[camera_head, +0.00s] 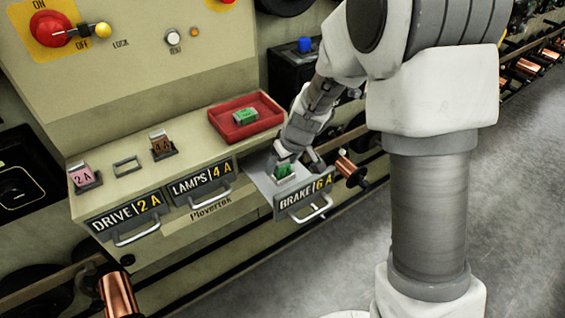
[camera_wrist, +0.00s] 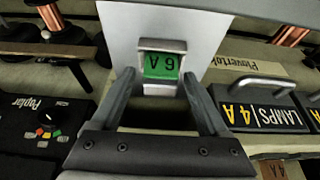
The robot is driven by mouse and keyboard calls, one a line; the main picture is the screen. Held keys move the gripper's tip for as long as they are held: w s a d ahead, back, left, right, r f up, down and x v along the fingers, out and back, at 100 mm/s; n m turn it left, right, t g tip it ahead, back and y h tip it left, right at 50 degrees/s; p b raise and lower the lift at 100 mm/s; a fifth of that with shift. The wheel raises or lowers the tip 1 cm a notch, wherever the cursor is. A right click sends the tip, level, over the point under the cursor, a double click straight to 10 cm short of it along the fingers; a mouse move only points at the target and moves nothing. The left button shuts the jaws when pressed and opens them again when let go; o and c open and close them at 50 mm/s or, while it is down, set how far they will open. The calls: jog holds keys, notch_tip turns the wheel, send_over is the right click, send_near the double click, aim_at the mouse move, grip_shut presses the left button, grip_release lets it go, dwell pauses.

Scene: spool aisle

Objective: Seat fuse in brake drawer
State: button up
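The brake drawer (camera_head: 301,201), labelled BRAKE 6 A, is pulled out from the console. A green fuse (camera_head: 283,171) sits upright in the grey holder inside it. In the wrist view the green fuse (camera_wrist: 161,65) shows its 6 A mark upside down, framed by the holder (camera_wrist: 162,45). My gripper (camera_head: 298,158) is over the drawer, just behind the fuse. In the wrist view my gripper (camera_wrist: 158,77) has its fingers apart, one on each side of the fuse, with gaps visible. Whether the fuse is fully down in the holder is hard to tell.
A red tray (camera_head: 269,130) on the console top holds another green fuse (camera_head: 245,116). A pink 2 A fuse (camera_head: 83,175), an empty socket (camera_head: 127,166) and a brown 4 A fuse (camera_head: 161,144) stand left. The DRIVE drawer (camera_head: 127,213) and LAMPS drawer (camera_head: 203,184) are shut. Copper spools flank the console.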

jog(key=shift+r, duration=0.15)
jog(key=shift+r+p, duration=0.3)
jog(key=s+d+r+m+p, duration=0.1)
jog(key=s+d+r, duration=0.25)
jog(key=r, duration=0.35)
jog(key=s+d+r+m+t+p, duration=0.1)
jog(key=s+d+r, duration=0.1)
jog(key=s+r, duration=0.4)
jog(key=s+d+r+m, duration=0.1)
jog(key=s+d+r, duration=0.25)
jog(key=r, duration=0.35)
jog(key=s+d+r+m+h, duration=0.2)
jog(key=s+d, duration=0.3)
jog(key=s, duration=0.7)
jog(key=shift+d+r+m+t+h, duration=0.15)
jog(key=shift+r+m+t+h, duration=0.2)
jog(key=shift+r+m, duration=0.45)
notch_tip(320, 180, up, 7)
jog(key=p, duration=0.7)
